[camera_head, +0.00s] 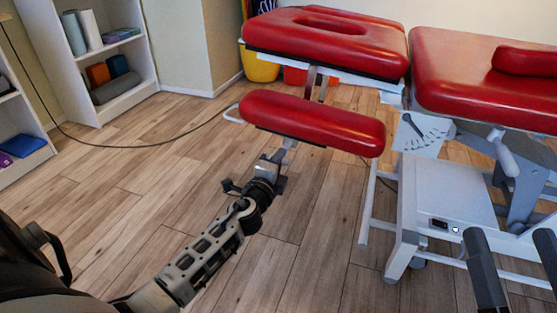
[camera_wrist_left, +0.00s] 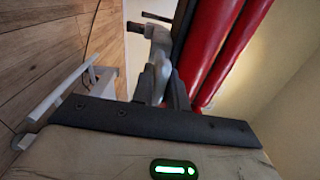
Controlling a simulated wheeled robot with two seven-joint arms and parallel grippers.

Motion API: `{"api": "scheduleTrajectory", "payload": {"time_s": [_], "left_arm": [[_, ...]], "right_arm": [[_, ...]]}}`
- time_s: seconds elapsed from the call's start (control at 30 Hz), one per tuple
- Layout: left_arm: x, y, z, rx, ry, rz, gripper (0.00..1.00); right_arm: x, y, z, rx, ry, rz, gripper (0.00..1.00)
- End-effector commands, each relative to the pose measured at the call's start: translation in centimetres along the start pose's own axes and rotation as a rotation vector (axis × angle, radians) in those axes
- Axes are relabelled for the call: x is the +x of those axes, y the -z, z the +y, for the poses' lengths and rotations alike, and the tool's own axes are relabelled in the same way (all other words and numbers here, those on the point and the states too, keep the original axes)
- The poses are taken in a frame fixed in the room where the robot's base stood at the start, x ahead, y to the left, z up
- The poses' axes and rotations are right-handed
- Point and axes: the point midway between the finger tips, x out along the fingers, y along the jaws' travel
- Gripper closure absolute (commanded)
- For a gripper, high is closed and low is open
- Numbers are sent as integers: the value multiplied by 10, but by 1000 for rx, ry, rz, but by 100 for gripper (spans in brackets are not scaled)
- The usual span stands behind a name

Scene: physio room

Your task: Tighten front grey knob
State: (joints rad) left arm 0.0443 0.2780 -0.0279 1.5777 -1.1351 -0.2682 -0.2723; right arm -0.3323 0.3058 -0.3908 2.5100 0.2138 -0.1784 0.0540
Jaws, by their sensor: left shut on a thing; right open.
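The treatment table has red padded sections; a red armrest pad (camera_head: 312,122) sits low at its front. A grey knob (camera_head: 289,143) shows just under this pad, mostly hidden by my left gripper. My left gripper (camera_head: 279,160) reaches up to it from below and is shut on it. In the left wrist view the grey knob (camera_wrist_left: 159,70) stands between the dark fingers, with red pads behind and to its right. My right gripper (camera_head: 509,233) is at the lower right, open and empty, in front of the table's white base.
The table's white base (camera_head: 445,195) and legs stand at the right. Another grey handle (camera_head: 503,152) hangs under the right pad. A black cable (camera_head: 130,146) runs over the wooden floor. White shelves (camera_head: 85,60) stand at the back left.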

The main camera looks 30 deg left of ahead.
Motion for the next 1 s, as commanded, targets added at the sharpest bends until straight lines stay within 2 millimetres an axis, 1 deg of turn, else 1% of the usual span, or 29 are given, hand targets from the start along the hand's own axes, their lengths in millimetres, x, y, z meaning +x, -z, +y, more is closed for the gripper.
{"api": "scheduleTrajectory", "payload": {"time_s": [0.43, 0.47, 0.5, 0.53, 0.83, 0.93, 1.0], "left_arm": [[-1, 1, 2, 12, -3, 2, 100], [-1, 1, 2, 12, -3, 2, 79], [-1, 1, 1, 11, -3, 2, 68], [-1, 1, 1, 11, -2, 2, 63], [-2, 0, 1, 10, -1, 1, 63], [-9, 1, 1, 8, -3, 2, 63], [-19, 1, 1, 8, -4, 2, 63]], "right_arm": [[0, 0, 0, 3, -2, 0, 29], [0, 0, 0, 3, -2, 0, 29], [0, 0, 0, 3, -2, 0, 29], [0, 0, 0, 3, -2, 0, 29], [1, 1, 0, 2, 0, 2, 29], [1, 2, 0, 6, 2, -3, 29], [2, 1, -1, 15, 2, -13, 29]]}}
